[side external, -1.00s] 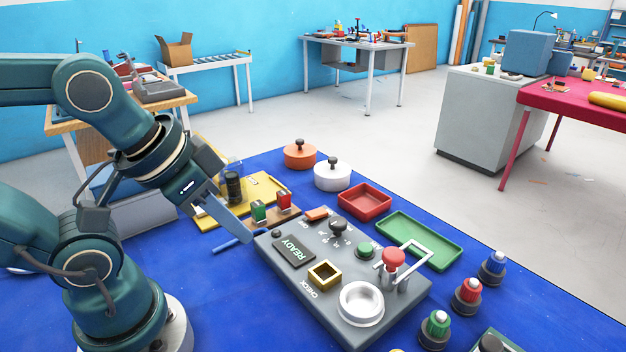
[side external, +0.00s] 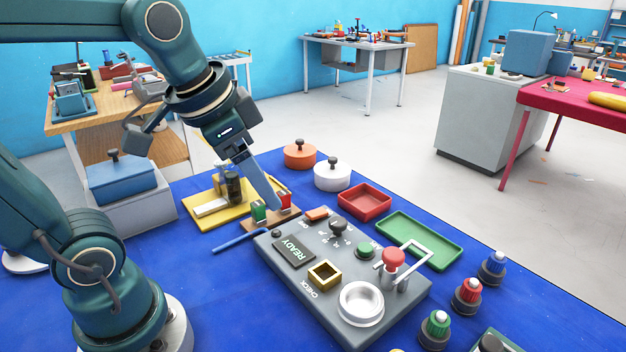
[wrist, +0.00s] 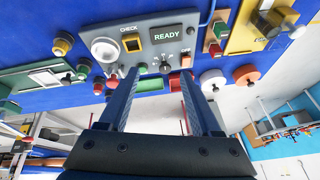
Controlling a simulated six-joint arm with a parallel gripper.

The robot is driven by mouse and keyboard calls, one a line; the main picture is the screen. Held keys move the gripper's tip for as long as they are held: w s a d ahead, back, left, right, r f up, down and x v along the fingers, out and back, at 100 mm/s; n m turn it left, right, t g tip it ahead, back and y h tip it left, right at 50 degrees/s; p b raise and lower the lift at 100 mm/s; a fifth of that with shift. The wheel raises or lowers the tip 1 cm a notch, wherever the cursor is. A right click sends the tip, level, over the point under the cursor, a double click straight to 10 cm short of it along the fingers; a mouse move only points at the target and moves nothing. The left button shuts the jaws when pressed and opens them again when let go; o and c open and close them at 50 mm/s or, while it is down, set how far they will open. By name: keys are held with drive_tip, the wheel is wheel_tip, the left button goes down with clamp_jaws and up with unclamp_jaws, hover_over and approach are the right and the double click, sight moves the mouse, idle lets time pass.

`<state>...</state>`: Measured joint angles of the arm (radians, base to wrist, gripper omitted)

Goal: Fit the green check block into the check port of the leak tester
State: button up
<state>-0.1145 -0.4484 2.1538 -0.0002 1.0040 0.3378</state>
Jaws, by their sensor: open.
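The green check block (side external: 259,211) stands upright beside a red block (side external: 284,201) on a small brown holder (side external: 270,222) at the left of the leak tester. The grey leak tester (side external: 330,242) has a square brass-rimmed check port (side external: 325,274) labelled CHECK; the port looks empty. Its screen reads READY. In the wrist view the port (wrist: 131,43) and the green block (wrist: 220,30) show beyond my fingers. My gripper (side external: 274,205) is open and empty, pointing down near the two blocks; in the wrist view its two fingers (wrist: 160,100) are spread apart.
A yellow fixture (side external: 208,207) lies behind the holder, and a blue rod (side external: 240,241) in front of it. A red tray (side external: 365,201) and a green tray (side external: 419,240) lie beyond the tester. The tester's clamp with a red knob (side external: 394,259) stands up at its right end.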

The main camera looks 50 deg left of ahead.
drive_tip(key=w+a+f+g, duration=0.3)
drive_tip(key=w+a, duration=0.4)
drive_tip(key=a, duration=0.1)
drive_tip(key=n+g, duration=0.2)
hover_over(257, 203)
drive_tip(key=shift+h, duration=0.3)
drive_tip(key=f, duration=0.7)
drive_tip(key=shift+w+d+f, duration=0.15)
drive_tip(key=shift+d+f, duration=0.05)
drive_tip(key=shift+s+a+f, duration=0.15)
drive_tip(key=shift+s+f, duration=0.05)
drive_tip(key=shift+f, duration=2.5)
clamp_jaws()
